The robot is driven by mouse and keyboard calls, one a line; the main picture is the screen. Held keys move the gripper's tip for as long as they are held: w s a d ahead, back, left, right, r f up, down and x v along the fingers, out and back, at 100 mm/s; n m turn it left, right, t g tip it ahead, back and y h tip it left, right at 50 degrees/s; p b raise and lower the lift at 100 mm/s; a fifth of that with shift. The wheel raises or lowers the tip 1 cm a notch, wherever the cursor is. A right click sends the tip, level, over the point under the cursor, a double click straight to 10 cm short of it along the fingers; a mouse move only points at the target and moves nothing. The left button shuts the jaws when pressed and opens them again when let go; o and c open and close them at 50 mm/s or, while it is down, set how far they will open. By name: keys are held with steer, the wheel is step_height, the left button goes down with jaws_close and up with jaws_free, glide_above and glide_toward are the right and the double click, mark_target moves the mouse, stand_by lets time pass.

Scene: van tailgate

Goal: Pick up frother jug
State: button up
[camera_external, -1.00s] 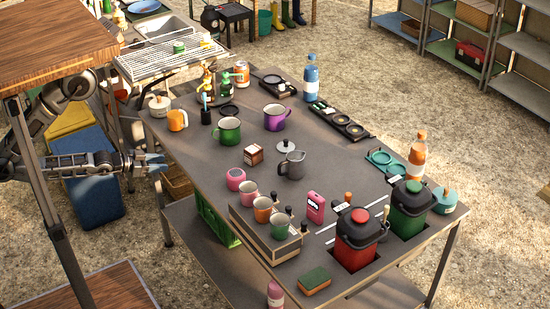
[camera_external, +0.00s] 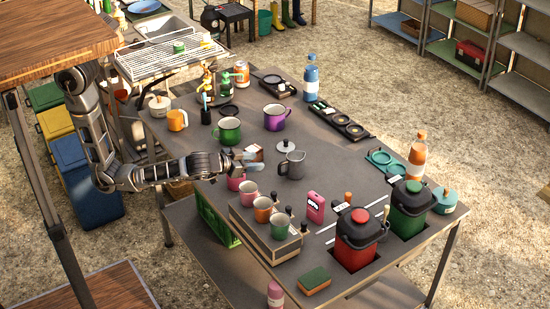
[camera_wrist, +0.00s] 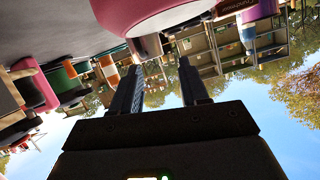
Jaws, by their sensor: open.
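The frother jug (camera_external: 291,165), a dark grey pitcher with a handle, stands upright on the grey table, right of my gripper (camera_external: 256,160) in the external view. My gripper is open and low over the table, a short gap from the jug. A large pink rounded thing (camera_wrist: 140,14) fills the top there. I cannot make out the jug in that view.
A round lid (camera_external: 286,146) lies just behind the jug. A green mug (camera_external: 228,130) and a purple mug (camera_external: 275,118) stand farther back. A cup rack (camera_external: 262,243) and a pink card-like thing (camera_external: 315,207) are nearer the front. Table right of the jug is clear.

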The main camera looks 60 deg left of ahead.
steer(key=n+y, duration=0.2)
glide_toward(279, 166)
steer(key=shift+w+f+b, duration=0.15)
steer(key=shift+w+b, duration=0.2)
steer(key=shift+w, duration=0.4)
steer(key=shift+p+x, duration=0.75)
steer(key=shift+x, duration=3.05)
steer(key=shift+a+f, duration=0.1)
steer(key=shift+c, duration=0.2)
jaws_close()
